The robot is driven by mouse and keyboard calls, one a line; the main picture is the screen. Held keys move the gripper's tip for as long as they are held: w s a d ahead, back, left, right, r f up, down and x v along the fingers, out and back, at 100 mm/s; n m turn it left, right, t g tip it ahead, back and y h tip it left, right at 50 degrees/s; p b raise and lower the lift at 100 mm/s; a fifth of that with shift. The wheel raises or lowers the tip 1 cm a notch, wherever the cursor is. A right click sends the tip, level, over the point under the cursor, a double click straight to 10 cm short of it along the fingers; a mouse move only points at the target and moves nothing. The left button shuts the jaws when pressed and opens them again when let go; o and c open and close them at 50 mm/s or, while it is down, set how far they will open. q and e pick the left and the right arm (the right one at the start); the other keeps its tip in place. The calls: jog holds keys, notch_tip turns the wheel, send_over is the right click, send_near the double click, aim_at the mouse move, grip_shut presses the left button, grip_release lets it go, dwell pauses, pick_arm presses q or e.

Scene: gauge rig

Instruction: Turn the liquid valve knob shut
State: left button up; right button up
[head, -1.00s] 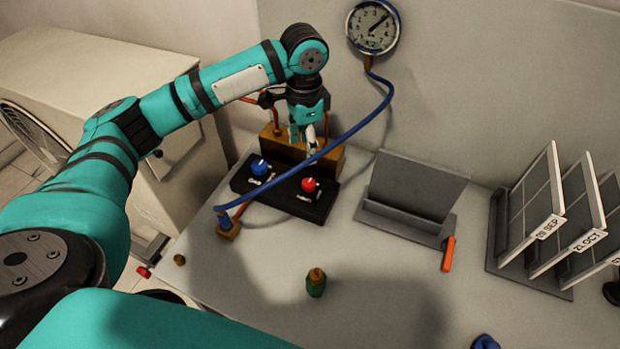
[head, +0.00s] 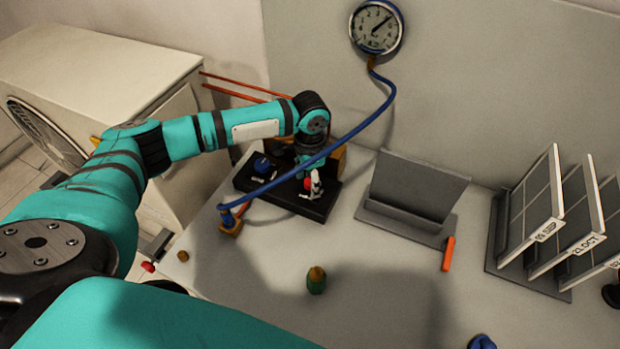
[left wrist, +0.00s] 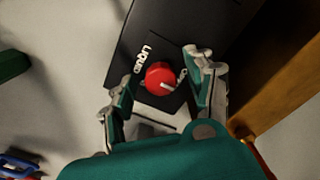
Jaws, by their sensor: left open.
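The red liquid valve knob (left wrist: 160,78) sits on the black valve block (left wrist: 190,35), beside the white word LIQUID, in the left wrist view. A white pointer mark shows on the knob. My left gripper (left wrist: 160,90) is open, with one finger on each side of the knob; I cannot tell whether either finger touches it. In the head view the left gripper (head: 311,184) points down over the red knob (head: 307,184) and partly hides it. The blue knob (head: 262,166) is to its left on the same block (head: 243,181). My right gripper is not in view.
A blue hose (head: 335,146) runs from the gauge (head: 377,27) past the left gripper to a brass fitting (head: 231,225). A brass-coloured block (left wrist: 285,80) stands close to one finger.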

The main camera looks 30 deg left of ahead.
pick_arm(q)
jog(key=c, duration=0.3)
grip_shut()
jog(key=shift+r+p, duration=0.1)
jog(key=shift+p, duration=0.2)
jog(key=shift+r+m+p, duration=0.1)
jog(key=shift+m+p, duration=0.75)
jog(key=shift+m, duration=0.15)
jog(key=shift+w+m+p, duration=0.1)
jog(key=shift+m+p, duration=0.55)
jog(key=shift+m, duration=0.15)
jog(key=m+p, duration=0.1)
jog(key=m, duration=0.1)
jog(key=shift+m, duration=0.3)
jog(key=m+p, duration=0.1)
jog(key=m, duration=0.1)
jog(key=shift+m, duration=0.4)
jog(key=m+p, duration=0.1)
jog(key=m, duration=0.1)
jog(key=shift+w+m, duration=0.1)
jog(key=shift+m, duration=0.3)
jog(key=m, duration=0.2)
jog(key=shift+m, duration=0.3)
jog(key=shift+w+m, duration=0.1)
jog(key=shift+m, duration=1.5)
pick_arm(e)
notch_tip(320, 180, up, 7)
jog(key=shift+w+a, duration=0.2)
pick_arm(q)
jog(key=shift+m, duration=0.3)
